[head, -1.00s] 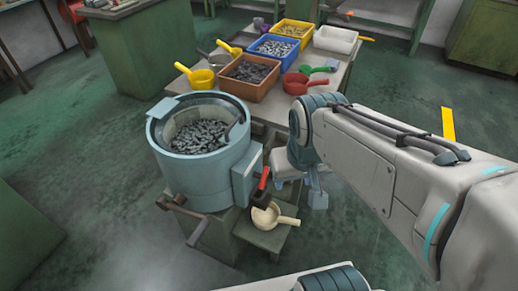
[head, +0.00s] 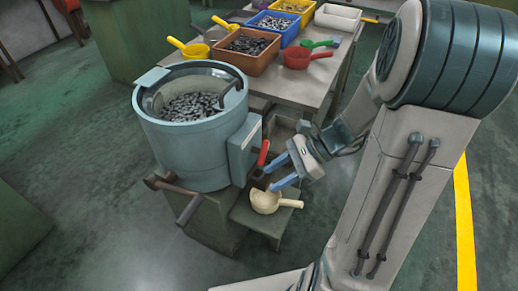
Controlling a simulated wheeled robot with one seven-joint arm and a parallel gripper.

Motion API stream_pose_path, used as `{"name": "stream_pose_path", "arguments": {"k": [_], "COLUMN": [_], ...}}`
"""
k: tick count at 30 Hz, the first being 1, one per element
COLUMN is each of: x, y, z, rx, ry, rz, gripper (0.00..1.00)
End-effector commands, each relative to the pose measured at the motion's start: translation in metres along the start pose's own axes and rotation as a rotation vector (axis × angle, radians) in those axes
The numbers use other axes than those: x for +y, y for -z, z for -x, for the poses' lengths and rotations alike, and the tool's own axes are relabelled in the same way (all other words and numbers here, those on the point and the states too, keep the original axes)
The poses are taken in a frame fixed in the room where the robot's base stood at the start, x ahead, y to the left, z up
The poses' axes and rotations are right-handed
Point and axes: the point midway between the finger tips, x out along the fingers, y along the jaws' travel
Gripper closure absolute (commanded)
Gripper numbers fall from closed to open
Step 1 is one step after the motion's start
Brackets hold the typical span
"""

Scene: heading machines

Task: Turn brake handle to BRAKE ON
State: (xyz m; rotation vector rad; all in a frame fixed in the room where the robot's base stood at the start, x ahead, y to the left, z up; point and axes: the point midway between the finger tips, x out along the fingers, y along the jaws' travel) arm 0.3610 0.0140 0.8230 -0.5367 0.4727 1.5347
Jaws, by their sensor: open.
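The light blue round bowl machine (head: 195,150) stands left of centre, filled with grey metal parts. A short handle with a red grip (head: 263,153) stands nearly upright beside the grey box on the machine's right side; it looks like the brake handle. Its lower end is near a dark block and partly hidden. My gripper (head: 270,176) is open and empty, its two blue fingers pointing left at the red handle's lower part. The fingers look close to it; I cannot tell whether they touch. No BRAKE ON marking is readable.
A cream scoop (head: 265,201) lies on a low green shelf (head: 262,221) just below my gripper. Two brown bar levers (head: 185,207) stick out at the machine's lower left. A table behind holds part bins (head: 246,66) and a red scoop (head: 297,58).

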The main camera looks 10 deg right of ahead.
Motion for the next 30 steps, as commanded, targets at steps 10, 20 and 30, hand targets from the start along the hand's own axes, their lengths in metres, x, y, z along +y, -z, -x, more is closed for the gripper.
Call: {"name": "stream_pose_path", "arguments": {"k": [10,20,30], "x": [-0.062,-0.083,-0.114], "y": [0.109,0.157,0.135], "z": [0.003,0.024,-0.009], "rx": [-0.544,-0.796,-0.798], "ry": [0.318,0.452,0.448], "rz": [-0.610,-0.816,-0.816], "gripper": [0.58,0.58,0.58]}}
